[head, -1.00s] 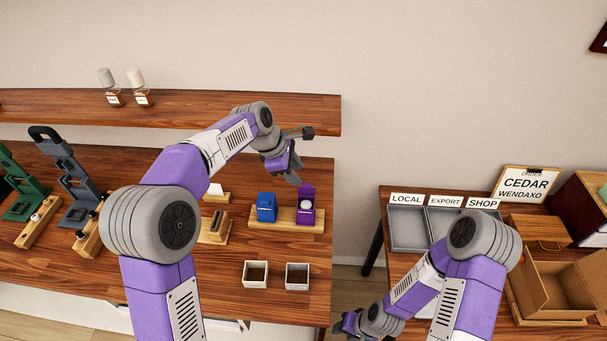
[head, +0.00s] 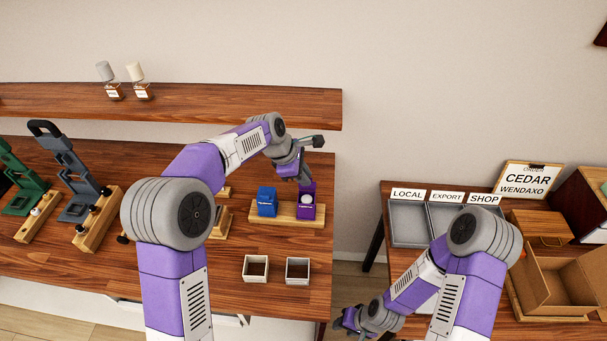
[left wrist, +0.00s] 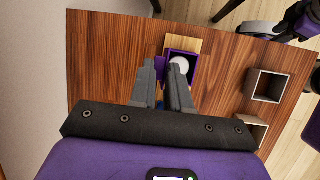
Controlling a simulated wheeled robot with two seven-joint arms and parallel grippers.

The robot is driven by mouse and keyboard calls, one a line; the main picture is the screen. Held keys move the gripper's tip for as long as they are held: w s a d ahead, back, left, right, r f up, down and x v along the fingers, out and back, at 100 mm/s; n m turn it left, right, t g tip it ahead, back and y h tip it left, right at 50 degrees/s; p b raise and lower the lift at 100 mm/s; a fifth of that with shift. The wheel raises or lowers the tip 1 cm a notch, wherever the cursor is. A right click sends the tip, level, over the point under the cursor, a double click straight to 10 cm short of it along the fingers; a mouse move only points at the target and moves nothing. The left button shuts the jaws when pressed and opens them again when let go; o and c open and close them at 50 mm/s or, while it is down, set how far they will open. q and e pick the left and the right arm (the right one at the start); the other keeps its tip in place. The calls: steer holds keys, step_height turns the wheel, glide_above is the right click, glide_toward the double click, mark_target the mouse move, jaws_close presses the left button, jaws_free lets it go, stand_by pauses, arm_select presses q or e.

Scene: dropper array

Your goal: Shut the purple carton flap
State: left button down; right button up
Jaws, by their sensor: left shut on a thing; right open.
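The purple carton (head: 306,212) stands on a light wooden stand, its top open, with a pale round thing (left wrist: 181,66) inside. Its flap (left wrist: 160,70) stands up on the side by my left gripper and is partly hidden by the fingers. My left gripper (head: 304,182) is at the top of the carton, coming from above and behind. In the left wrist view its fingers (left wrist: 164,68) lie on both sides of the flap and are shut on it. My right gripper (head: 346,322) is open and low, in front of the gap between the tables, away from the carton.
A blue carton (head: 267,203) stands left of the purple one on the same stand (head: 287,222). Two small open boxes (head: 256,268) (head: 297,270) sit in front. A wooden shelf (head: 220,105) runs above the table. Grey trays (head: 410,232) and a brown box (head: 560,285) are on the right table.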

mark_target(303, 189)
arm_select(q)
steer(key=shift+s+f+m+t+h+b, duration=0.1)
steer(key=shift+s+f+m+t+b, duration=0.2)
steer(key=shift+s+t+b, duration=1.15)
steer(key=shift+w+f+m+t+h+b, duration=0.1)
steer(key=shift+f+m+t+b, duration=0.45)
steer(key=shift+b, duration=1.95)
steer(key=shift+s+f+n+t+h+b, duration=0.1)
steer(key=shift+s+t+b, duration=0.65)
steer(key=shift+t+b, duration=0.9)
steer(key=shift+g+b, duration=0.25)
steer(key=shift+b, duration=0.1)
steer(key=c, duration=1.1)
jaws_free()
steer(key=shift+r, duration=0.1)
steer(key=p+v, duration=0.3)
steer(key=v, duration=0.4)
steer(key=shift+s+a+r, duration=0.1)
steer(key=shift+s, duration=0.05)
